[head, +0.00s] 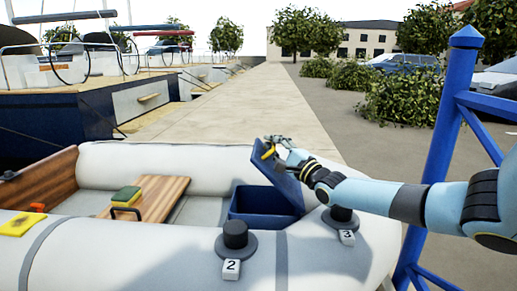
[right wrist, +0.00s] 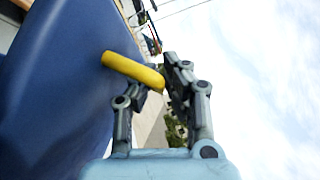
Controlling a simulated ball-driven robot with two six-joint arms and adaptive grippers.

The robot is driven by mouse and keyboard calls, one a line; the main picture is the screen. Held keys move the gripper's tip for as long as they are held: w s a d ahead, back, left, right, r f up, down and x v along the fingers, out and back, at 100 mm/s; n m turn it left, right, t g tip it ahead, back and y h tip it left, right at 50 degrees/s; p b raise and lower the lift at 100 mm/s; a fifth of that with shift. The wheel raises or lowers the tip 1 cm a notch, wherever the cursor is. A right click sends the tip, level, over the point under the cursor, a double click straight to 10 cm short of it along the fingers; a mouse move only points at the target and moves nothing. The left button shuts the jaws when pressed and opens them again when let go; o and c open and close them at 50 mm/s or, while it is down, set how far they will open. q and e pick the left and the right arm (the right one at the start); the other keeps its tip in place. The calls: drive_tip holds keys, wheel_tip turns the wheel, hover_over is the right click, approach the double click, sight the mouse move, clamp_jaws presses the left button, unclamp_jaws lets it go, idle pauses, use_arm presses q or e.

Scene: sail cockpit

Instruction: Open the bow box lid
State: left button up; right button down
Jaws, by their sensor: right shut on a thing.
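The blue bow box (head: 262,205) sits in the bow of the grey inflatable boat. Its blue lid (head: 286,187) is raised and tilted up, and the opening of the box shows in front of it. My right gripper (head: 270,149) is at the upper edge of the lid. In the right wrist view, the gripper (right wrist: 158,80) is shut on the yellow handle (right wrist: 125,66), which sticks out from the blue lid (right wrist: 60,80). The inside of the box is mostly in shadow. My left gripper is not in view.
The boat's grey tube (head: 130,255) carries black valve caps, marked 2 (head: 235,235) and 3 (head: 341,213). A yellow cloth (head: 22,223) lies at left. A blue post (head: 447,110) stands at right.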

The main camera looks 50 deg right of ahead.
drive_tip(key=s+d+m+t+h, duration=0.1)
drive_tip(key=s+d+m, duration=0.2)
drive_tip(key=s+d, duration=0.5)
drive_tip(key=shift+s+r+t+h, duration=0.3)
drive_tip(key=shift+s+r+h, duration=0.15)
drive_tip(key=shift+s, duration=0.85)
drive_tip(key=c, duration=1.6)
unclamp_jaws()
drive_tip(key=shift+w, duration=0.1)
drive_tip(key=shift+c, duration=0.2)
drive_tip(key=shift+r, duration=0.15)
drive_tip(key=shift+w+r, duration=0.1)
